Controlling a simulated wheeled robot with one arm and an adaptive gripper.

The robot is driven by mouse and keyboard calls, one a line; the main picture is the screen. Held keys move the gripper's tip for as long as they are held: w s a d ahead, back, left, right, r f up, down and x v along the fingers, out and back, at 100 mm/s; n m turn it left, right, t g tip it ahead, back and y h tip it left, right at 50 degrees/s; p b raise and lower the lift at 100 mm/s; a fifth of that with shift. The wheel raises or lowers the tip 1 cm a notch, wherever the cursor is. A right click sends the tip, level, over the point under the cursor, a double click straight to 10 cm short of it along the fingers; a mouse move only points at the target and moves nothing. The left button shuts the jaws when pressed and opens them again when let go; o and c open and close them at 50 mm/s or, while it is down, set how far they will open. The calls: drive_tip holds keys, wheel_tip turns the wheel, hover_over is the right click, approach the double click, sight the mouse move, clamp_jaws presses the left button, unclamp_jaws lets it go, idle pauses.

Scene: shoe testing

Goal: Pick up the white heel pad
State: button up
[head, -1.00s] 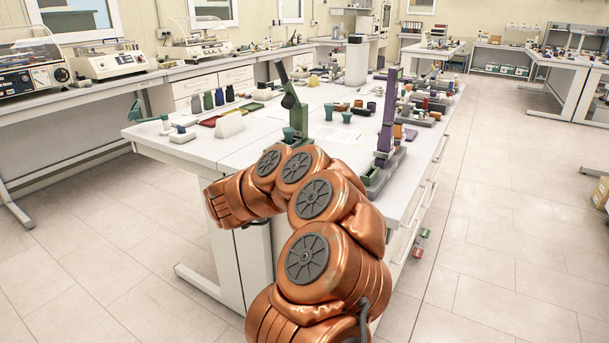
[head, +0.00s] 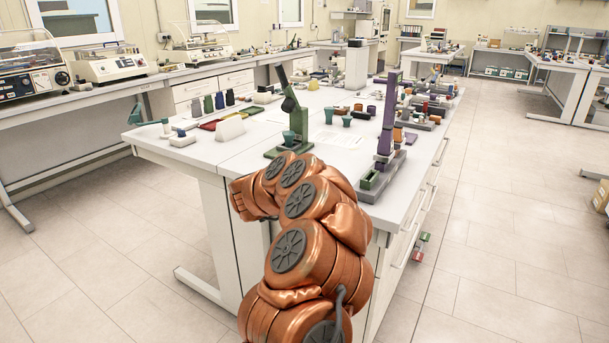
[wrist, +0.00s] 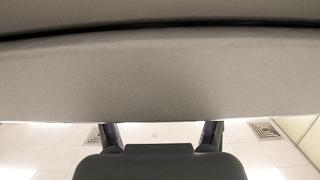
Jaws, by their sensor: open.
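A white wedge-shaped block (head: 230,129), the likeliest white heel pad, rests on the near left part of the white worktable (head: 215,152) in the head view. A smaller pale piece (head: 182,140) lies to its left, so I cannot be sure which one is the pad. My gripper (wrist: 160,134) shows in the wrist view with its two dark fingers apart and nothing between them. It is hidden in the head view, where my copper arm bends left at the table's near edge. No pad shows in the wrist view.
A green stand (head: 290,125) rises right of the white block, close behind my arm. A purple post (head: 388,115) stands farther right. Several dark bottles (head: 220,101) stand behind the block. A broad pale surface (wrist: 160,75) fills much of the wrist view.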

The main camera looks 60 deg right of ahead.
drive_tip(key=c, duration=0.8)
drive_tip(key=shift+c, duration=0.3)
